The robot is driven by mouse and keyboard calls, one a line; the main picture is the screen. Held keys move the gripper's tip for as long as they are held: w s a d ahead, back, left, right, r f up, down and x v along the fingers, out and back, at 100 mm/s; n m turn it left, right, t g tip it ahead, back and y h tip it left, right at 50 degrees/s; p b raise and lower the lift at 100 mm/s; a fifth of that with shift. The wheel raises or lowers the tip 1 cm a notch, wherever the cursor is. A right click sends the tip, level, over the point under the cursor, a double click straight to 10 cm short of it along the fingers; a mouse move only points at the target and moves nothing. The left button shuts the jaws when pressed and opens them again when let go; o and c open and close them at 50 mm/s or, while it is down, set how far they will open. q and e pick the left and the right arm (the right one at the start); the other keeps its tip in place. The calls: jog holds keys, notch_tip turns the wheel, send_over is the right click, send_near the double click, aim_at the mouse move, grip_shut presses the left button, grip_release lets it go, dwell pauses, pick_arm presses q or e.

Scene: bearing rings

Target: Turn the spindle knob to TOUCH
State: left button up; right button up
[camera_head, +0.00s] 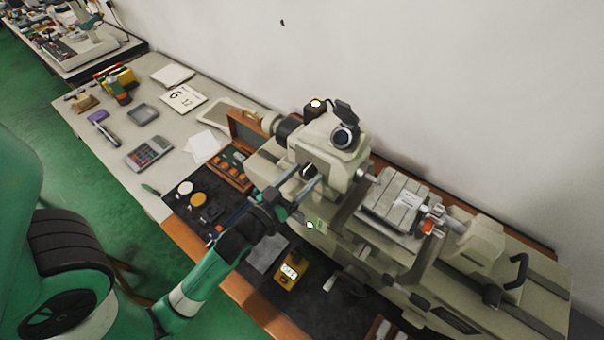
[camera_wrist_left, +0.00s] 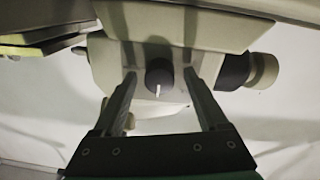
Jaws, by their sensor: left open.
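The spindle knob (camera_wrist_left: 158,72) is a dark round knob with a white pointer mark, on the front of the beige machine head (camera_head: 328,150). In the left wrist view its pointer points down in the picture. The knob also shows as a small dark spot near the fingertips in the head view (camera_head: 308,169). My left gripper (camera_head: 312,179) is open, with its fingers pointing at the head. In the left wrist view its fingertips (camera_wrist_left: 159,80) lie on either side of the knob; I cannot tell whether they touch it. No TOUCH label is readable. My right gripper is not in view.
A yellow box (camera_head: 291,271) and a grey plate (camera_head: 268,252) lie on the black mat below my left arm. A wooden case (camera_head: 227,164) stands left of the machine. A slotted table (camera_head: 400,203) and handwheel (camera_head: 349,281) are to the right.

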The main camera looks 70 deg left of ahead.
pick_arm(q)
grip_shut()
dwell(0.4)
jog(key=shift+m, duration=0.4)
jog(key=m+p, duration=0.2)
jog(key=shift+r+m, duration=0.1)
jog(key=shift+m, duration=0.2)
jog(key=m+p, duration=0.1)
jog(key=m, duration=0.3)
jog(key=shift+m+p, duration=0.3)
jog(key=m+p, duration=0.1)
jog(key=m, duration=0.8)
jog(key=shift+p, duration=0.3)
jog(key=shift+m, duration=0.4)
